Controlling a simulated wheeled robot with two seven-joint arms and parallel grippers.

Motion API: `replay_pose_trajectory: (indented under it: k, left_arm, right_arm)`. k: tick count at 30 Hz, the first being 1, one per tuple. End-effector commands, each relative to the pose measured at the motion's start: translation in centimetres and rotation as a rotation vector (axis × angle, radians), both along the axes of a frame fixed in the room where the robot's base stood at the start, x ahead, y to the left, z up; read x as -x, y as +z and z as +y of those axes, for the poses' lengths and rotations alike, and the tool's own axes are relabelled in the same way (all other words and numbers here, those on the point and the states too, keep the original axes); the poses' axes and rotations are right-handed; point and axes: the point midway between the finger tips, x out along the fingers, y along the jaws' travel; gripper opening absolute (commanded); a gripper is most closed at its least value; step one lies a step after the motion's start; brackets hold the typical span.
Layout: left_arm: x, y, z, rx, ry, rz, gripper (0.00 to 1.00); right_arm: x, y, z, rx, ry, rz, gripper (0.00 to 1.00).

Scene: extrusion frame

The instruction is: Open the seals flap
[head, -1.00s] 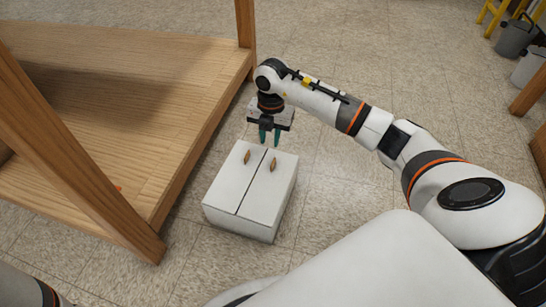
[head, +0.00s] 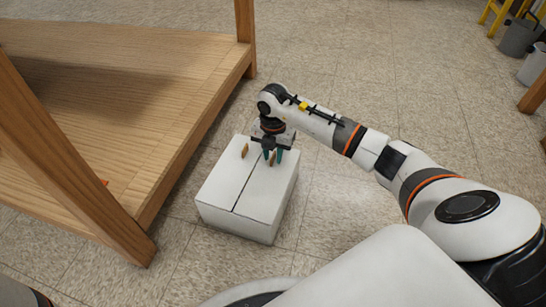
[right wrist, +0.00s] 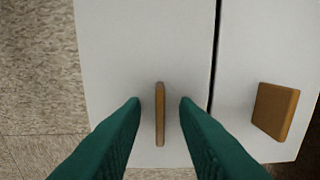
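A white box (head: 240,226) stands on the floor, its top split by a dark seam into two closed flaps. The left flap (head: 225,185) has a small wooden handle (head: 245,150). The right flap (head: 263,190) has another handle (head: 272,160). No label shows, so I cannot tell which is the seals flap. My right gripper (head: 273,155) is over the right flap's far end, pointing down. In the right wrist view its green fingers (right wrist: 160,103) are open on both sides of one thin handle (right wrist: 160,120), with gaps on each side. My left gripper is out of view.
In the right wrist view the other flap's handle (right wrist: 275,112) is beyond the seam. A wooden frame with a low shelf (head: 130,75) stands close to the box's left. The floor (head: 340,215) right of the box is clear. Buckets (head: 518,38) stand at the far right.

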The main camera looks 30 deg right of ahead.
Motion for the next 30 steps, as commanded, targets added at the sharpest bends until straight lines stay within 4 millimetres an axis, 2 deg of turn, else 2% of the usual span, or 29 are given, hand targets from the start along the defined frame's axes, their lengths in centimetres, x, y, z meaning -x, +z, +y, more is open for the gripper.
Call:
replay_pose_trajectory:
  k: [5,10,11,23,30]
  left_arm:
    - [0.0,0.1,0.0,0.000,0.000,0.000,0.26]
    - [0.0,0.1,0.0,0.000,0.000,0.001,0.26]
    - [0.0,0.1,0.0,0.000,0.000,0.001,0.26]
    - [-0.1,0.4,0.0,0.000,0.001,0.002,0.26]
    - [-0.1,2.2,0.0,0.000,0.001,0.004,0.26]
  right_arm:
    - [0.0,0.1,0.0,0.000,0.000,0.000,0.27]
    - [0.0,0.1,0.0,0.000,0.000,0.000,0.01]
    - [0.0,0.1,0.0,0.000,0.000,0.000,0.00]
    - [0.1,0.3,-0.1,-0.008,0.000,-0.011,0.00]
    - [0.6,1.1,-0.4,-0.060,0.000,-0.082,0.00]
